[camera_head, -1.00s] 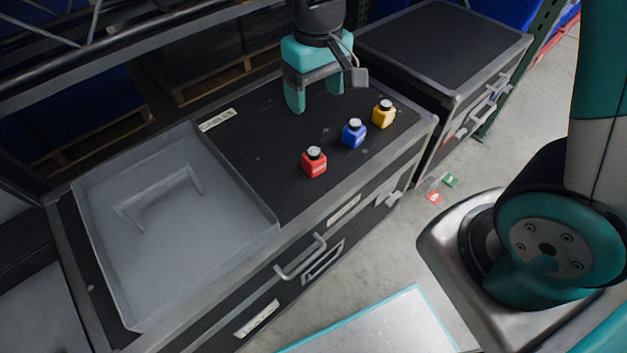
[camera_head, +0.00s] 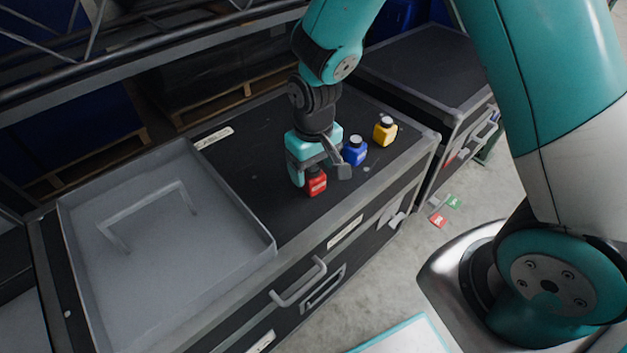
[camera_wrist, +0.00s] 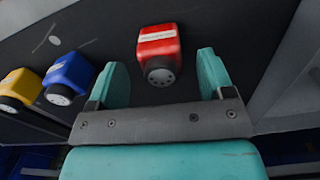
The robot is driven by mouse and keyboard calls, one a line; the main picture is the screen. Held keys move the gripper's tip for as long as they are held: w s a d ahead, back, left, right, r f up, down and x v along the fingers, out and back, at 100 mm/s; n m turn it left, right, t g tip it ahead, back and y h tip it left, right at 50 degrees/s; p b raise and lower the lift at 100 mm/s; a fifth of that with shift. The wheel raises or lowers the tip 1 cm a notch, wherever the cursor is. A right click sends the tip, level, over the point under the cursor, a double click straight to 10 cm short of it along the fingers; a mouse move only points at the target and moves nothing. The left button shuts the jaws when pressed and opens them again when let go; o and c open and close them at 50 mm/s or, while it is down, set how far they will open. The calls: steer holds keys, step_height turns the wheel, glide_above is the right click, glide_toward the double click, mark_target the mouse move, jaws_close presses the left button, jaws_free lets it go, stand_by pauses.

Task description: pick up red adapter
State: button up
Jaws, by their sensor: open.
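The red adapter (camera_head: 316,183) is a small block with a round dark cap, standing on the black case top. My gripper (camera_head: 322,176) is low over it, and its body hides the adapter's upper part in the head view. In the wrist view the red adapter (camera_wrist: 158,50) lies ahead of and between the two teal fingers of my gripper (camera_wrist: 162,78). The fingers are apart, with a gap on both sides of the adapter. I cannot tell whether the fingertips reach down beside it.
A blue adapter (camera_head: 355,150) stands close to the right of my gripper, and a yellow one (camera_head: 385,130) stands beyond it. The black top (camera_head: 243,165) between tray and gripper is clear.

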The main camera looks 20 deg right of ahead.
mark_target(313, 179)
step_height(313, 179, down, 4)
steer(key=shift+r+b, duration=0.1)
steer(key=shift+b, duration=0.3)
steer(key=c, duration=1)
steer(key=shift+c, duration=0.2)
